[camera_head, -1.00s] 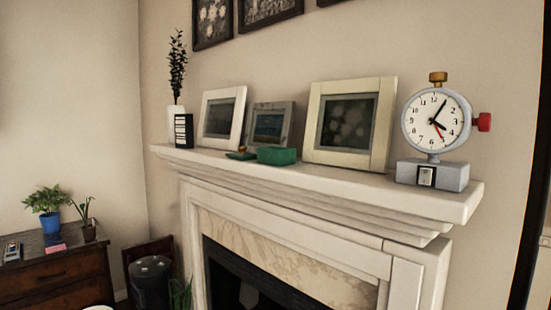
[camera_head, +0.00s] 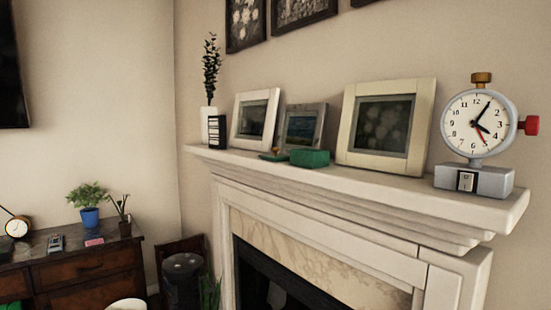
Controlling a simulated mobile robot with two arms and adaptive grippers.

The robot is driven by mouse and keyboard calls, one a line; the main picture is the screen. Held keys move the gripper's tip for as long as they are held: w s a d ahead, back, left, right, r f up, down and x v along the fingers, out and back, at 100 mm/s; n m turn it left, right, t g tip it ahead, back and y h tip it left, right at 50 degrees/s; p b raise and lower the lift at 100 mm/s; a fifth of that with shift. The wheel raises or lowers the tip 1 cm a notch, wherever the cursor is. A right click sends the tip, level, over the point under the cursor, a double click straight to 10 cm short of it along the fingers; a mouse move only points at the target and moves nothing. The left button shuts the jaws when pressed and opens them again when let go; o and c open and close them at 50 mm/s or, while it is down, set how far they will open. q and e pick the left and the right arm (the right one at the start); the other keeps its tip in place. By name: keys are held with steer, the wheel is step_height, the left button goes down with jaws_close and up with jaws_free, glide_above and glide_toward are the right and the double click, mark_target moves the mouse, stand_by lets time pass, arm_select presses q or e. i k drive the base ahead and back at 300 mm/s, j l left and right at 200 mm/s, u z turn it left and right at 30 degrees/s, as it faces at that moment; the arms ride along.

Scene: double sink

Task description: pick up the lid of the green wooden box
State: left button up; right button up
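A green box (camera_head: 310,158) sits on the white mantel shelf, in front of a small grey picture frame. A flat green piece with a small brownish knob, which looks like the lid (camera_head: 273,156), lies on the shelf just left of the box. Whether the two touch is too small to tell. Neither of my grippers shows in the head view.
The mantel (camera_head: 350,182) also carries a stopwatch-like clock (camera_head: 478,128), a large cream frame (camera_head: 388,126), a white frame (camera_head: 254,119), a small black-and-white block (camera_head: 216,132) and a plant vase (camera_head: 208,114). A wooden dresser (camera_head: 75,270) stands at lower left.

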mark_target(274, 157)
steer(key=i+j+z, duration=0.1)
steer(key=i+j, duration=0.15)
steer(key=i+j+z, duration=0.15)
steer(key=j, duration=0.3)
steer(key=i+j+z, duration=0.1)
steer(key=i+j, duration=0.2)
steer(key=j, duration=0.1)
